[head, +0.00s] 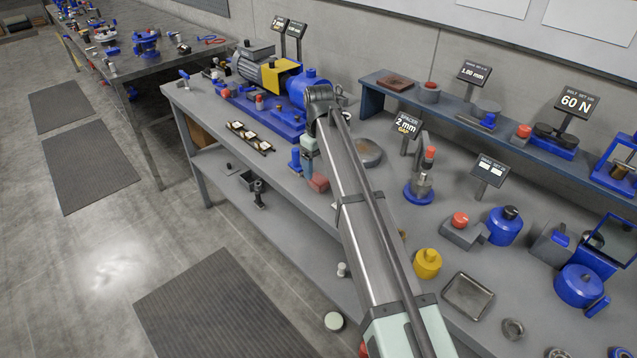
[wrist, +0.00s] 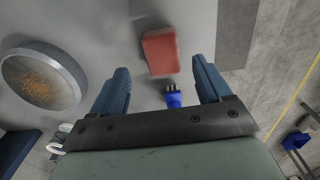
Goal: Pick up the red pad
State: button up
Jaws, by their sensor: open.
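The red pad (wrist: 161,50) is a flat block lying on the grey bench top in the wrist view. It also shows in the head view (head: 319,182), close beside the end of my arm. My gripper (wrist: 160,66) is open, with its two dark blue fingers spread and nothing held between them. In the wrist view the pad appears between and just beyond the fingertips, apart from them. How far above the pad the fingers are is hard to tell. In the head view my arm hides part of the gripper (head: 309,158).
A small blue piece with pins (wrist: 173,98) lies near the pad, between the fingers in view. A round metal dish (wrist: 42,80) stands to the left. In the head view, a blue-based motor unit (head: 290,88) stands behind. The bench edge is close to the pad.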

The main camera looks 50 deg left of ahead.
aim_at(318, 178)
notch_tip(318, 178, down, 4)
jog(key=shift+s+f, duration=0.15)
jog(key=shift+f, duration=0.1)
jog(key=c, duration=1.1)
jog(key=shift+r, duration=5.1)
